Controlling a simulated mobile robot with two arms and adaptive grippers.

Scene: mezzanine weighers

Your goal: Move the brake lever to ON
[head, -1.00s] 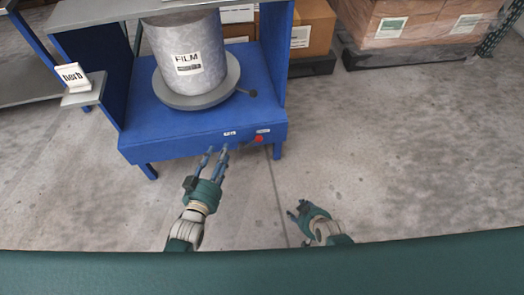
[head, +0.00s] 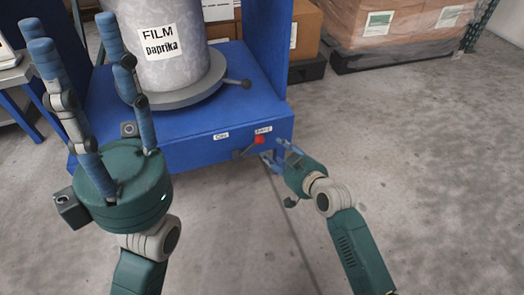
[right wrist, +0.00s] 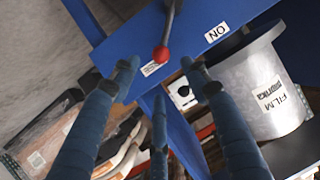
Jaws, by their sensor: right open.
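The brake lever (head: 245,150) is a thin dark rod with a red knob, on the front of a blue stand. Its knob end points right, at the right-hand label (head: 263,129), away from the ON label (head: 221,136). In the right wrist view the red knob (right wrist: 162,54) covers part of that label, whose text I cannot read; the ON label (right wrist: 216,33) lies to its right. My right gripper (head: 275,152) is open beside the knob, its fingers (right wrist: 160,72) spread below and around it in the wrist view. Contact is unclear. My left gripper (head: 78,36) is open, empty and raised.
The blue stand (head: 185,150) bears a grey turntable (head: 190,97) with a dark-knobbed handle and a film roll (head: 180,62) labelled paprika. Wrapped boxes (head: 400,38) on a pallet stand at the back right. The floor (head: 430,170) at right is clear.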

